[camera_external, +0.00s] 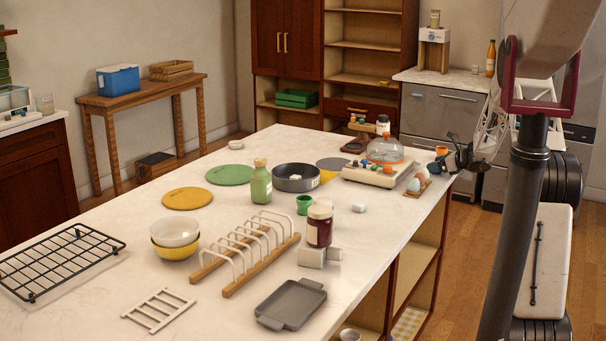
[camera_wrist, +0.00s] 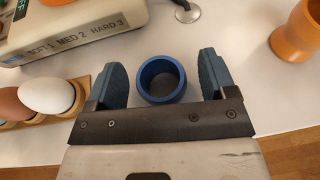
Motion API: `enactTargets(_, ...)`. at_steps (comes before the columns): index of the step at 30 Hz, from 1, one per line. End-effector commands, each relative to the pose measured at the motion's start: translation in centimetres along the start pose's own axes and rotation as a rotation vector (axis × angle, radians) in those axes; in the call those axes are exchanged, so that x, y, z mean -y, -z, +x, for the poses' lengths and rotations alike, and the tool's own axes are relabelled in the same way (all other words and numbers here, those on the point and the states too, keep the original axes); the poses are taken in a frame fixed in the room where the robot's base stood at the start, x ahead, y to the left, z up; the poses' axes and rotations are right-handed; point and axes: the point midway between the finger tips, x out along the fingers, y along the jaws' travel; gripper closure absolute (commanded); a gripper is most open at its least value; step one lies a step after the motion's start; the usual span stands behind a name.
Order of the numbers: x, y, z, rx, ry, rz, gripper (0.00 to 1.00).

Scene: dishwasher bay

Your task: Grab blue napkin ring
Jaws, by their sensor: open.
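The blue napkin ring (camera_wrist: 144,80) stands on the white countertop in the wrist view, its round opening facing up at the camera. My gripper (camera_wrist: 161,76) is open, with one blue-grey finger on each side of the ring and a gap on both sides. How high the fingertips are above the counter is hard to tell. In the external view my gripper (camera_external: 456,158) is at the right edge of the island, beside the egg cooker. I cannot clearly make out the ring there.
The egg cooker (camera_wrist: 60,35) is close at upper left, and eggs in a wooden holder (camera_wrist: 48,96) are at left. An orange cup (camera_wrist: 296,40) stands at right. The counter's edge and wooden floor (camera_wrist: 293,153) show at lower right.

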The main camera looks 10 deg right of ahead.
Motion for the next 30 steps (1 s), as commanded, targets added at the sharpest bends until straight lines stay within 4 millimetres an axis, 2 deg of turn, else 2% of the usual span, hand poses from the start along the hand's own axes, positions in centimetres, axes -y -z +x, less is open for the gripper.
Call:
enactTargets(11,0.01,0.02,-0.03,0.000,0.000,0.000,0.23)
enactTargets(21,0.02,0.02,-0.04,0.000,0.000,0.000,0.73)
enactTargets(30,0.02,-0.06,-0.06,0.000,0.000,0.000,0.76)
